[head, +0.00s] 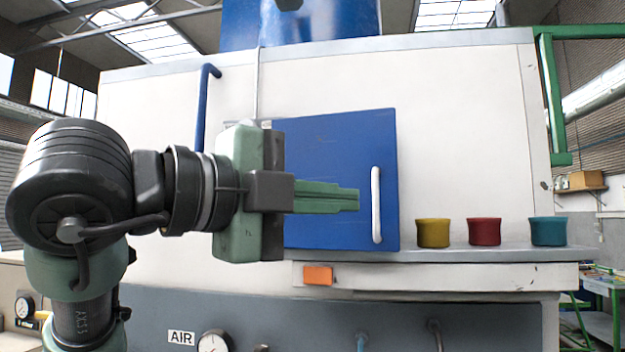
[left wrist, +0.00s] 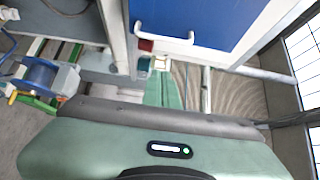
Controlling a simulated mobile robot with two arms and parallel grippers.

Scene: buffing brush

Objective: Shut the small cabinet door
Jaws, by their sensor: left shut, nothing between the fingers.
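The small cabinet door (head: 338,150) is a blue panel with a white vertical handle (head: 376,205) near its right edge, on the white cabinet front (head: 460,120). I cannot tell for sure whether it is fully closed or slightly ajar. My left gripper (head: 357,200) is shut and empty, its green fingers in front of the door, with the tips just left of the handle; contact cannot be told. In the left wrist view the blue door (left wrist: 205,18) and its handle (left wrist: 163,37) show beyond the gripper fingers (left wrist: 160,92). My right gripper is not in view.
A yellow cup (head: 433,233), a red cup (head: 484,232) and a teal cup (head: 548,232) stand on the ledge (head: 480,254) right of the door. An orange block (head: 318,275) is on the ledge's front. A blue bent pipe (head: 204,105) is at upper left.

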